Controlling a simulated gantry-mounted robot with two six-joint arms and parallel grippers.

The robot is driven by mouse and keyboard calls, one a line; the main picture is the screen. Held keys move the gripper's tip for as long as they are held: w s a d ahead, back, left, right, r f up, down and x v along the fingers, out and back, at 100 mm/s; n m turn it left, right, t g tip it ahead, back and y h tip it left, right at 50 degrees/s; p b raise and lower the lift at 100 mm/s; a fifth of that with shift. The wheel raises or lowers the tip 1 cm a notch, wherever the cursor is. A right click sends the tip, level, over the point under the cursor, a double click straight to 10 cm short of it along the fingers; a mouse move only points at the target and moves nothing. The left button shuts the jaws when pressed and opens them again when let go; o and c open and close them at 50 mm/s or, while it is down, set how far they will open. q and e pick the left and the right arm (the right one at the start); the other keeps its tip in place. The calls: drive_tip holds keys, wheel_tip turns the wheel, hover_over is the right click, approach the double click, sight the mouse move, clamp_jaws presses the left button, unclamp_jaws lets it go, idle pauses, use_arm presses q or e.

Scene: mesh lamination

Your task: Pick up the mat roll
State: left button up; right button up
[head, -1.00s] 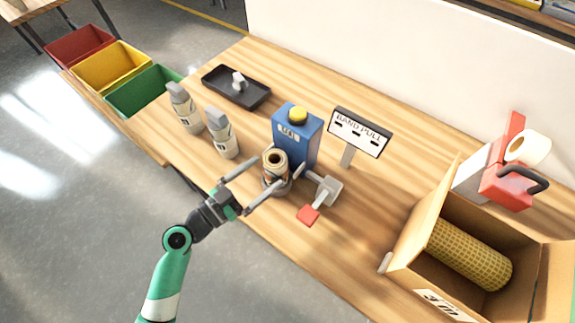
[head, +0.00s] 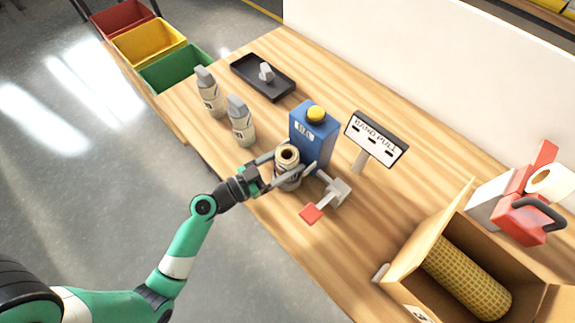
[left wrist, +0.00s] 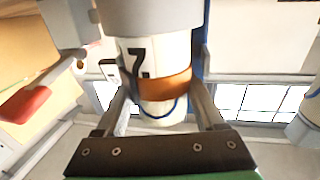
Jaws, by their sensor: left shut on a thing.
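The mat roll (head: 288,153) is a small, pale upright roll with a dark hole in its top, beside the blue jug. In the left wrist view the roll (left wrist: 150,62) shows a "7" label, an orange band and a blue line. My left gripper (head: 284,172) has one finger on each side of the roll and is shut on it. The roll's lower end is partly hidden by the fingers in the head view, so I cannot tell whether it is clear of the table. My right gripper is not in view.
The blue jug (head: 313,138) stands close behind the roll, and a red-and-grey hand tool (head: 325,200) lies to its right. Two bottles (head: 241,122) stand left. A sign (head: 376,139) and an open carton (head: 415,240) with a yellow mesh roll (head: 467,277) are farther right.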

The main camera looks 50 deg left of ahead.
use_arm(q)
clamp_jaws()
drive_tip(key=shift+r, duration=0.15)
wheel_tip(320, 180, up, 18)
drive_tip(key=p, duration=0.9)
